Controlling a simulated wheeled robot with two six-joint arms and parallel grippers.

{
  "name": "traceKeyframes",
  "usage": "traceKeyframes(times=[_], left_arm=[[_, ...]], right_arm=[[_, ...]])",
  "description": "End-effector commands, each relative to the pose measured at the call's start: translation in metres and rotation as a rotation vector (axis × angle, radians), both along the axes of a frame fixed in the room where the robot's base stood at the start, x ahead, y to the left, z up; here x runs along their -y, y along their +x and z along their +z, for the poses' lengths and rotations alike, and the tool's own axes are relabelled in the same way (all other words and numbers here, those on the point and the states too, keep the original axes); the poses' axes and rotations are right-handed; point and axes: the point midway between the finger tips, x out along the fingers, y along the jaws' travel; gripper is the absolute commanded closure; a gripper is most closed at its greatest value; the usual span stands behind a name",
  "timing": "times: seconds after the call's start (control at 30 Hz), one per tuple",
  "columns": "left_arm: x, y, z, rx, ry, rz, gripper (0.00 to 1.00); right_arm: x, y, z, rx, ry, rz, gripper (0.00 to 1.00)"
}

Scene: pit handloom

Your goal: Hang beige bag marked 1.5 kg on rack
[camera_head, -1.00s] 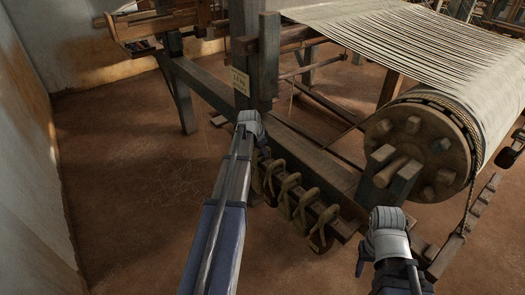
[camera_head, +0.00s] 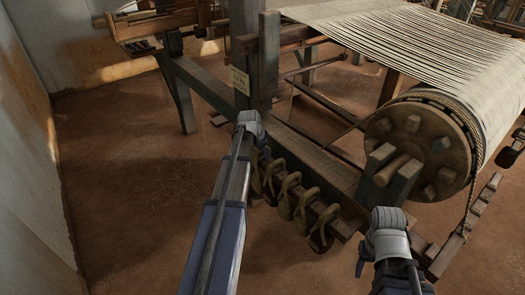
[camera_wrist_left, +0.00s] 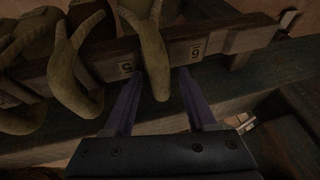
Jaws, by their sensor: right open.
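The rack (camera_head: 343,228) is a wooden rail low beside the loom. Several olive-beige bags (camera_head: 305,208) hang from it in a row. No 1.5 kg marking is legible, so I cannot tell which bag carries it. In the left wrist view the rail (camera_wrist_left: 224,40) has tags reading 5 and 6. A bag's rounded loop (camera_wrist_left: 156,65) hangs over the rail between those tags. My left gripper (camera_wrist_left: 160,78) is open, with its fingers apart on either side of that loop. It also shows in the head view (camera_head: 257,130). My right gripper (camera_head: 387,216) is open, empty, right of the rack.
The earthen floor (camera_head: 130,190) is clear at the left, up to the wall.

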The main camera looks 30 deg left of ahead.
Motion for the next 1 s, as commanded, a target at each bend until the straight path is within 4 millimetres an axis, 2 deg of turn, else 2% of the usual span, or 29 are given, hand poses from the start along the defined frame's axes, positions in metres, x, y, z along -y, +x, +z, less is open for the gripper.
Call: traceKeyframes(times=[0.27,0.47,1.0], left_arm=[[0.0,-0.001,0.0,-0.002,0.0,-0.001,0.37],[0.0,-0.003,0.007,-0.001,0.0,0.0,0.37],[0.001,-0.031,0.068,0.0,0.001,0.0,0.37]], right_arm=[[0.0,0.0,0.0,0.0,0.0,0.0,0.5],[0.0,0.0,0.008,0.0,0.0,0.0,0.5],[0.0,0.0,0.068,0.0,0.0,0.0,0.5]])
